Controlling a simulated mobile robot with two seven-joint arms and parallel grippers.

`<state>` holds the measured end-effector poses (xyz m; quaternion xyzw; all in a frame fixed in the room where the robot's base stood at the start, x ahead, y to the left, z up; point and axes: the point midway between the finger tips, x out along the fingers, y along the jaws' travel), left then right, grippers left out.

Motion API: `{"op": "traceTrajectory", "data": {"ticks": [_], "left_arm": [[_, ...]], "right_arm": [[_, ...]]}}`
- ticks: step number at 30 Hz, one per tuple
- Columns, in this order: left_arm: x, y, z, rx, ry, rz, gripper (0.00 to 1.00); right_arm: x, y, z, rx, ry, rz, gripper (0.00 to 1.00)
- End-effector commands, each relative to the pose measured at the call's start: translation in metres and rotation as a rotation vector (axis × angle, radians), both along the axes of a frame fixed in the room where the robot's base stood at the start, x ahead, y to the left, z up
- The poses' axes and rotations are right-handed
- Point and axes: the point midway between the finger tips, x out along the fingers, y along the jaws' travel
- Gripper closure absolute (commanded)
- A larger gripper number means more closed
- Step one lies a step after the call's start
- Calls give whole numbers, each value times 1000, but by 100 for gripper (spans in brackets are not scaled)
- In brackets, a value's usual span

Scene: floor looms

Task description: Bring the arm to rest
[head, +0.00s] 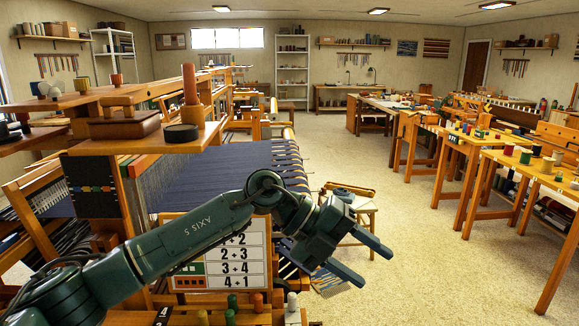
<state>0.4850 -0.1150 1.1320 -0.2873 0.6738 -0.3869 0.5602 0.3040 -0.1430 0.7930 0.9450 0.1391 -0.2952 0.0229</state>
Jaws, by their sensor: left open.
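My left arm comes in from the lower left and reaches across the front of a wooden floor loom. My left gripper (362,258) is at its end, right of the loom, with its two fingers apart and nothing between them. It points down and to the right, over the pale floor. My right gripper is not in view.
The loom carries dark blue cloth (225,170). A card with number pairs (240,262) stands behind my left forearm. A small stool (362,205) stands just beyond the gripper. Wooden tables (470,141) with spools line the right side. The speckled floor (430,265) between is clear.

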Motion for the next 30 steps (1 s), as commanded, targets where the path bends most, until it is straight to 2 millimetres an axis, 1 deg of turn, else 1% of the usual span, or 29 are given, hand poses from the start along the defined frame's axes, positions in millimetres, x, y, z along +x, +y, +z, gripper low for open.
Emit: {"op": "traceTrajectory", "data": {"ticks": [1,3,6,8,10,11,14,17,19,20,21,23,24,26,27,29,30], "left_arm": [[-15,-11,-8,-123,75,-4,47],[-29,-22,-7,-296,168,20,47],[-38,-26,-5,-527,298,100,47],[-38,-22,-5,-653,376,170,47],[-34,-11,-9,-786,469,274,47],[-32,-6,-12,-839,508,325,47],[-21,20,-30,-985,638,518,47],[-12,53,-62,-1086,763,743,47],[-11,80,-91,-1129,848,913,47],[-11,91,-106,-1139,885,988,47],[-14,107,-126,-1146,931,1090,47],[-22,132,-159,-1139,1001,1245,47],[-31,148,-181,-1126,1046,1348,47],[-49,171,-215,-1087,1113,1501,47],[-63,186,-237,-1054,1156,1599,47],[-87,206,-266,-994,1213,1730,47],[-103,218,-282,-952,1247,1805,47]], "right_arm": [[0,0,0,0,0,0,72],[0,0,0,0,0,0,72],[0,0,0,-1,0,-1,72],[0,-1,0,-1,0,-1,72],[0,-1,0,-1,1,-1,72],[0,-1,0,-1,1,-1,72],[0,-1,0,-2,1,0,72],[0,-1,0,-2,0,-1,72],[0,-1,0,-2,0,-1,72],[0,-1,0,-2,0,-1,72],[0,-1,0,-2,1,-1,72],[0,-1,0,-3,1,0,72],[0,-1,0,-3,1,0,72],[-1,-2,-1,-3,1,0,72],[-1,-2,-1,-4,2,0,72],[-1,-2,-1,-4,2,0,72],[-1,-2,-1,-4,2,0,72]]}}
